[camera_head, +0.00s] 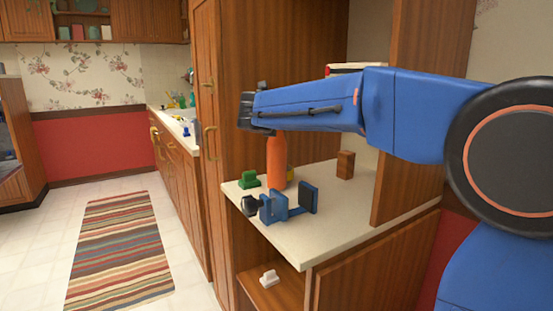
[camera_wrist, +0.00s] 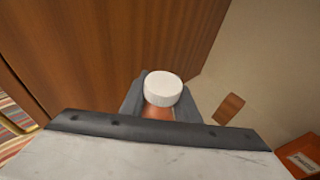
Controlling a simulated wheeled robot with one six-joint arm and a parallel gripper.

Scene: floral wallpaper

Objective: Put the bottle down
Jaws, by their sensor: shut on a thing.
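An orange bottle (camera_head: 276,158) stands upright under the far end of my blue arm, above or on the pale countertop (camera_head: 340,215). I cannot tell whether its base touches the counter. Its top is hidden by the arm in the head view. In the wrist view its white cap (camera_wrist: 162,88) and a strip of the orange body show between the dark fingers. My gripper (camera_wrist: 160,108) is shut on the bottle near its top. The fingers are largely hidden in the head view.
A brown block (camera_head: 345,164) stands farther right. Tall wooden cabinet panels (camera_head: 225,100) rise beside the counter. The counter's front right is bare.

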